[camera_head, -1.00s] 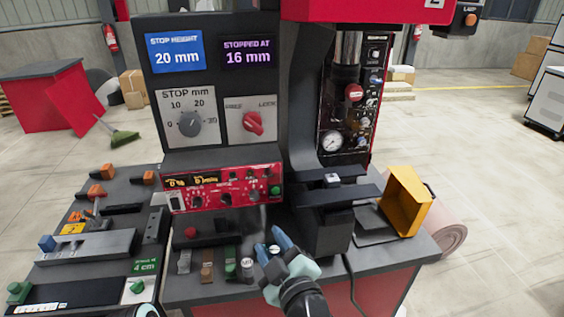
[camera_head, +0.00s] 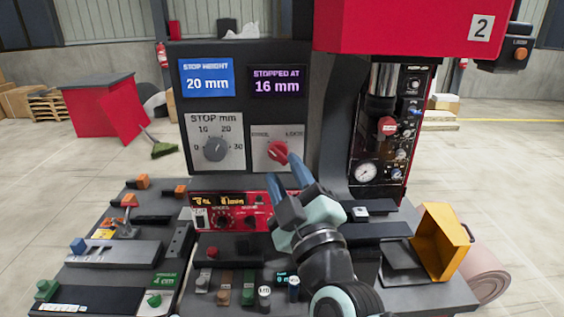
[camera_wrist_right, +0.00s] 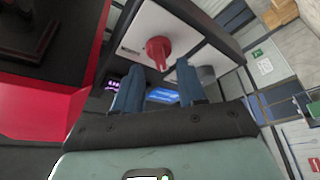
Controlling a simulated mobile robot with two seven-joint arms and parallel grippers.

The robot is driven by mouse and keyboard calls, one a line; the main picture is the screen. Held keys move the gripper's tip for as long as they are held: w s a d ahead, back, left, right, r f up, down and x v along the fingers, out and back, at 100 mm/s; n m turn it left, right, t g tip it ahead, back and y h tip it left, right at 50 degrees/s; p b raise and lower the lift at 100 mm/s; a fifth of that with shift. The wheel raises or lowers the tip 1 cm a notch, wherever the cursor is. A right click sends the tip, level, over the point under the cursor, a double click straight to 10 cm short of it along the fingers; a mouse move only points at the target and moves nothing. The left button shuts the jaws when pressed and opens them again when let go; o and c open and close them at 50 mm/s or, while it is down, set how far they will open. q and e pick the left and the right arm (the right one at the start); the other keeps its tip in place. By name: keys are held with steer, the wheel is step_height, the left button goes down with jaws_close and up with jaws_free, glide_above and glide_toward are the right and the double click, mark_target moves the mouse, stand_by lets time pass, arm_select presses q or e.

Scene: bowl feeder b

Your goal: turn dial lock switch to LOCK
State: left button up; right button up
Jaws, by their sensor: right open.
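The dial lock switch is a red knob (camera_head: 277,153) on a white plate (camera_head: 262,158), with a label at upper left and LOCK at upper right. Which label the knob points to is too small to tell. My right gripper (camera_head: 285,175) is open, with its blue fingers raised just below and in front of the knob. In the right wrist view the red knob (camera_wrist_right: 158,50) shows beyond and between the tips of the open right gripper (camera_wrist_right: 159,68), and no contact is visible. My left gripper is not in view.
A grey STOP mm dial (camera_head: 215,148) is left of the switch, under two screens reading 20 mm and 16 mm. A red control panel (camera_head: 225,219) is below. The dark press column and a gauge (camera_head: 365,173) are to the right, near a yellow bin (camera_head: 440,245).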

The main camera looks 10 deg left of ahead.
mark_target(279, 158)
steer(key=shift+x, duration=1.6)
steer(key=shift+s+d, duration=0.1)
steer(key=c, duration=0.7)
